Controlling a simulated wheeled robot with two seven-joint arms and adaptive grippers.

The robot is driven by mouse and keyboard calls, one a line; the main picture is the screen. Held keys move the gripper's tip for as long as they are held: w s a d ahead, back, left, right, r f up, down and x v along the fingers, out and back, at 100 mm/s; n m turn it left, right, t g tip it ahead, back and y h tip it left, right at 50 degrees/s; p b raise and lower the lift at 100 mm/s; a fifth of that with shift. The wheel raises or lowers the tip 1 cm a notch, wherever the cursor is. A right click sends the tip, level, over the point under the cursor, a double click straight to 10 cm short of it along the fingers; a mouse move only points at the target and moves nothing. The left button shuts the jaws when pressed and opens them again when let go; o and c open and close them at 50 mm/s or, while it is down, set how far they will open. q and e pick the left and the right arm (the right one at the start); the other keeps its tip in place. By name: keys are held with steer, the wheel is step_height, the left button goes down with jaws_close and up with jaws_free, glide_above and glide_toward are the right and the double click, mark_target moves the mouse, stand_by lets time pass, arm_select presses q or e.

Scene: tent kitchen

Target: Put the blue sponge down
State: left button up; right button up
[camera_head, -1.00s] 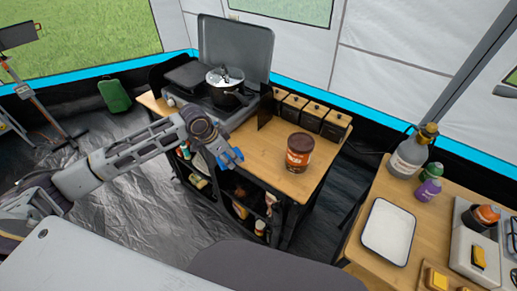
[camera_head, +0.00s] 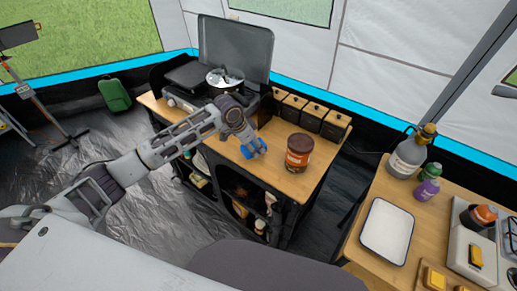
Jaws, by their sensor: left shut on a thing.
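My left gripper (camera_head: 250,146) comes in from the left and is shut on the blue sponge (camera_head: 254,150). The sponge is over or at the wooden top of the black kitchen unit (camera_head: 281,185), just left of a brown jar (camera_head: 299,151). I cannot tell whether the sponge touches the top. The gripper and arm hide part of the sponge and the wood behind it. My right gripper is not in view.
A stove with a pot (camera_head: 224,80) stands at the back left of the unit. Several small boxes (camera_head: 313,117) line its back edge. The front right of the wooden top is clear.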

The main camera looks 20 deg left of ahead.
arm_select(q)
steer(key=shift+w+d, duration=0.85)
steer(key=shift+w, duration=0.05)
steer(key=shift+f+p, duration=0.3)
steer(key=shift+f, duration=1.45)
steer(key=shift+f, duration=0.1)
steer(key=o, duration=0.9)
steer(key=shift+v, duration=6.1)
